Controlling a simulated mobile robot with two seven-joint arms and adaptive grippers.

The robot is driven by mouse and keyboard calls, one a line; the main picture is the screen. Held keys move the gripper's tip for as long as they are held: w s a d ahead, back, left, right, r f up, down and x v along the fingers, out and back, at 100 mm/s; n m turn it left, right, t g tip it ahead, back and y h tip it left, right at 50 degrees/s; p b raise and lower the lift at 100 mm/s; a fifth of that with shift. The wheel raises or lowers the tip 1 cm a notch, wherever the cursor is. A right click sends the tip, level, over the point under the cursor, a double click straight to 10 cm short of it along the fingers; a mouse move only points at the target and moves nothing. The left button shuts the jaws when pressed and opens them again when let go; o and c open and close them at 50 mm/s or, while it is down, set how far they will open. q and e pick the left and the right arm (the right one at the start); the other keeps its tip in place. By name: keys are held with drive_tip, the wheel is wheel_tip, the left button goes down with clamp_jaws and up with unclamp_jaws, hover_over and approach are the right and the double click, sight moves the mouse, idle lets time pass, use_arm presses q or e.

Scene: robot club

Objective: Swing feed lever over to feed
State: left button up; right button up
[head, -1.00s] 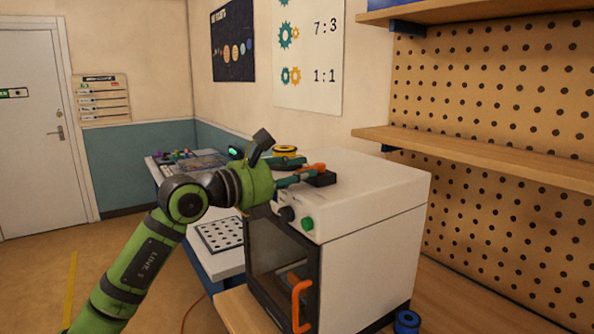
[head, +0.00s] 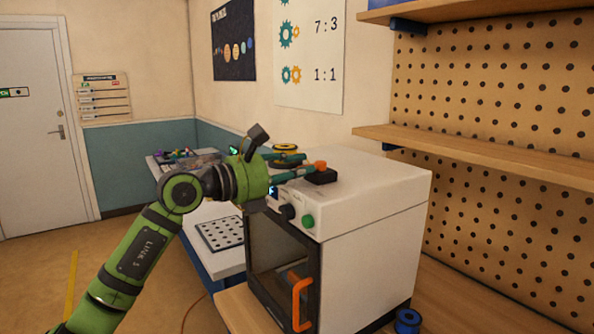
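The feed lever, with an orange end (head: 320,165) on a small black block (head: 321,178), sits on top of the white machine (head: 385,185). My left gripper (head: 310,164) reaches in from the left above the machine's top. Its two teal fingers are apart, and the nearer fingertip is right beside the orange end. I cannot tell whether they touch. The gripper partly hides the machine's left top edge and the lever's left side. My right gripper is not in view.
A spool with yellow filament (head: 285,148) stands behind the fingers. The machine's front has a green knob (head: 308,221), a dark knob and a door with an orange handle (head: 301,300). A wooden shelf (head: 470,155) juts out at right. A side table (head: 215,262) stands at left.

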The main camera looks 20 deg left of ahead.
use_arm(q)
drive_tip(key=shift+f, duration=0.1)
drive_tip(key=shift+s+a, duration=0.35)
drive_tip(key=shift+s, duration=0.05)
drive_tip(key=v, duration=1.1)
